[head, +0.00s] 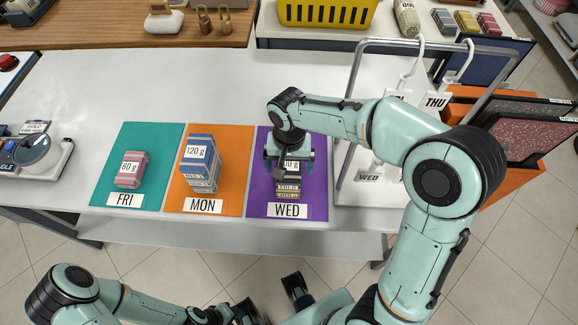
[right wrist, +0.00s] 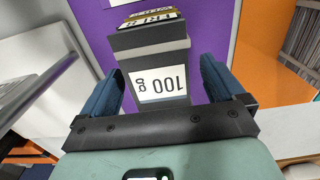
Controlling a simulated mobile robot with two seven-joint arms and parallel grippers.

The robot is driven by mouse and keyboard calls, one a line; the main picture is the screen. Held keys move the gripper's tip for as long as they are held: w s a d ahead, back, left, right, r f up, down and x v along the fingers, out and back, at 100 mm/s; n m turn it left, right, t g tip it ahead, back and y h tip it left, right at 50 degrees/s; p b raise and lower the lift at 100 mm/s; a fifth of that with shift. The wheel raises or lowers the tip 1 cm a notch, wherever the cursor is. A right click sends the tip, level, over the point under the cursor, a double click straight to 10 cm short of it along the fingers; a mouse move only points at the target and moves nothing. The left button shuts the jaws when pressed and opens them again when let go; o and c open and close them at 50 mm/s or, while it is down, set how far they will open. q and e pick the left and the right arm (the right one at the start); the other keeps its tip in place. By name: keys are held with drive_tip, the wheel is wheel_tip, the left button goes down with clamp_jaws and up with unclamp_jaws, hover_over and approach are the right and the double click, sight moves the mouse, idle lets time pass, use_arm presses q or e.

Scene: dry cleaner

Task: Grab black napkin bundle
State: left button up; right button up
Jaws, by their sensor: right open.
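The black napkin bundle (head: 292,174) with a white "100 g" label is on the purple WED mat (head: 261,190). In the right wrist view the dark bundle (right wrist: 147,41) rises between the blue fingers, its label facing the camera. My right gripper (head: 289,158) is above it, open, with one finger on each side. A gap shows beside each finger, so it is not clamped. Gold-labelled bundles (head: 288,191) show next to the black one, partly hidden by it. My left gripper (head: 245,312) is at the bottom edge, mostly cut off; its jaws are unclear.
A pink bundle (head: 131,169) is on the teal FRI mat and a blue stack (head: 200,161) on the orange MON mat. A metal rack (head: 350,125) with hanging day tags stands right of the purple mat. A scale (head: 38,153) is at the left. The table behind the mats is clear.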

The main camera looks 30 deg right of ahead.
drive_tip(key=c, duration=1.1)
drive_tip(key=shift+r, duration=0.1)
